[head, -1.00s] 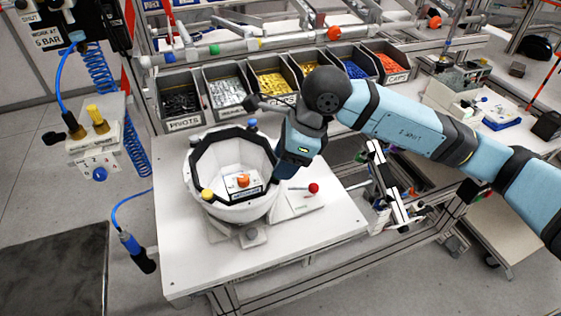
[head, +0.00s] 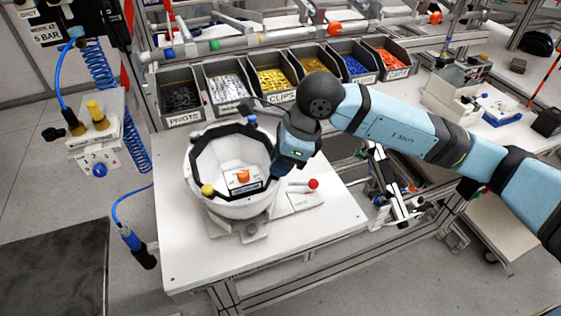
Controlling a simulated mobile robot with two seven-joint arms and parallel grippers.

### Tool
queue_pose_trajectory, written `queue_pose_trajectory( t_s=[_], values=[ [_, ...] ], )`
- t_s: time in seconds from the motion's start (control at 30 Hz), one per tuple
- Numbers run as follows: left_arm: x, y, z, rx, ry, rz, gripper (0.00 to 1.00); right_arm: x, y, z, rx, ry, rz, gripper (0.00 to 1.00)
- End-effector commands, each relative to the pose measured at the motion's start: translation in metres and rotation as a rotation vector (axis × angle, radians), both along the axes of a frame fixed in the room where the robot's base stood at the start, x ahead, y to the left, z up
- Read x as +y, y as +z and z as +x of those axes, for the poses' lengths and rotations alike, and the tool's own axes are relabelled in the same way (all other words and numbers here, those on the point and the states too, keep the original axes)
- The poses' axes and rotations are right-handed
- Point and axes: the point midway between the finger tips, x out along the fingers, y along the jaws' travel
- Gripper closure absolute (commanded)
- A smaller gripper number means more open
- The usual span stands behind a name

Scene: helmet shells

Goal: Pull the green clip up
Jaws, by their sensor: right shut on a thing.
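A white helmet shell (head: 240,208) with a dark rim sits open side up on the white table (head: 190,262). A yellow clip (head: 207,190) is at its front left rim and a blue clip (head: 251,120) at its back rim. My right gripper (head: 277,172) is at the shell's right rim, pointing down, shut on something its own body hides. No green clip shows on the rim; the rim spot under my right gripper is covered. My left gripper is not in view.
A block with an orange knob (head: 243,175) stands inside the shell. A red-tipped lever (head: 313,184) lies close to the right. Labelled bins, among them the clips bin (head: 277,80), line the back. The table's front is clear.

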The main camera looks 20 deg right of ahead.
Motion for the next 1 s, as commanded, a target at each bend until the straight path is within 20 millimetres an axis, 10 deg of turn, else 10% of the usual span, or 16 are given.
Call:
queue_pose_trajectory(
  t_s=[0.37, 0.4, 0.5, 1.0],
  values=[
    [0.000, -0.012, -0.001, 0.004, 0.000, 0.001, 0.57, 0.000, 0.010, 0.000, -0.004, 0.000, 0.002, 1.00],
    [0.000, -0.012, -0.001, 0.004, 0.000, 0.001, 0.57, 0.000, 0.010, 0.001, -0.004, 0.000, 0.003, 0.73],
    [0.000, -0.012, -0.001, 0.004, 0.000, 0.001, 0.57, 0.000, 0.010, 0.000, -0.004, 0.000, 0.002, 0.53],
    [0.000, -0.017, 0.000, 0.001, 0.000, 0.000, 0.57, -0.009, 0.032, -0.003, -0.008, -0.001, 0.001, 0.53]
  ],
)
